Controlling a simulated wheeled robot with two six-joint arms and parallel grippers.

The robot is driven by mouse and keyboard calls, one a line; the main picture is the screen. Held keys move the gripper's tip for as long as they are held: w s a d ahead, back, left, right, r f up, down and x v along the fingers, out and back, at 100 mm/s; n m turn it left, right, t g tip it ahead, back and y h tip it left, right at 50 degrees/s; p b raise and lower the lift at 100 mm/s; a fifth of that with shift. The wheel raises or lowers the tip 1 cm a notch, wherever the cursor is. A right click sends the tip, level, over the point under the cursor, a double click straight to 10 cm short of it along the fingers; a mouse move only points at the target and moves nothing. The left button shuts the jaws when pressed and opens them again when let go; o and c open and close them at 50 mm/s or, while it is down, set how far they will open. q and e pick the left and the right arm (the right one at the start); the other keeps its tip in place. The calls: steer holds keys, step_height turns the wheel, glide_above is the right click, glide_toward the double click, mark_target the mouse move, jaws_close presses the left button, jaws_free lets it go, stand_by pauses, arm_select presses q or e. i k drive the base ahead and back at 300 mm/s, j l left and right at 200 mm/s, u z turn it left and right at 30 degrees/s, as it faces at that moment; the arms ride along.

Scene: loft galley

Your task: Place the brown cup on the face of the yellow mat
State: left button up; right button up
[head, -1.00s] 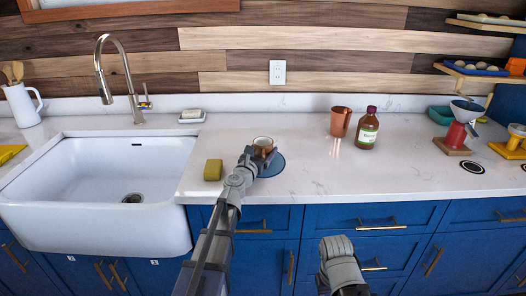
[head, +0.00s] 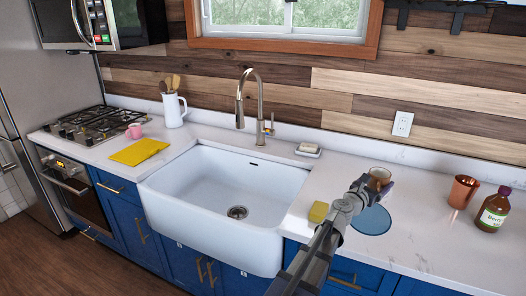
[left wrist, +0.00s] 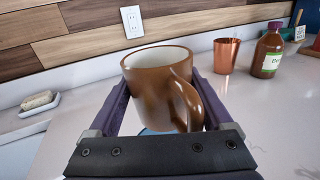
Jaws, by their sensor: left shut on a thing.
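My left gripper (left wrist: 160,118) is shut on the brown cup (left wrist: 152,85), which is upright with its handle toward the wrist camera. In the head view the cup (head: 379,176) shows at the end of my left arm, by the blue round mat (head: 372,221) on the counter right of the sink. The cup appears raised above that mat; the gap is hard to judge. The yellow mat (head: 140,151) lies flat on the counter left of the sink, with nothing on it. My right gripper is out of view.
The white sink (head: 205,180) and its tall faucet (head: 241,100) stand between the cup and the yellow mat. A pink mug (head: 135,131) and a white utensil jug (head: 174,110) stand near the mat. A yellow sponge (head: 318,211), copper cup (head: 462,192) and brown bottle (head: 493,210) are on the right counter.

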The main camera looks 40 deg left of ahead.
mark_target(140, 152)
steer(key=j+u, duration=0.15)
steer(key=u, duration=0.3)
steer(key=j+u, duration=0.2)
steer(key=j, duration=0.2)
steer(key=i+j+u, duration=0.15)
steer(key=j, duration=0.3)
steer(key=i+j+u, duration=0.2)
steer(key=j, duration=0.2)
steer(key=i+j+u, duration=0.15)
steer(key=j, duration=0.2)
steer(key=i+j, duration=0.1)
steer(key=j, duration=0.25)
steer(key=i+j, duration=0.15)
steer(key=j, duration=0.15)
steer(key=i+j, duration=0.1)
steer(key=j, duration=0.25)
steer(key=i+j, duration=0.1)
steer(key=j, duration=0.25)
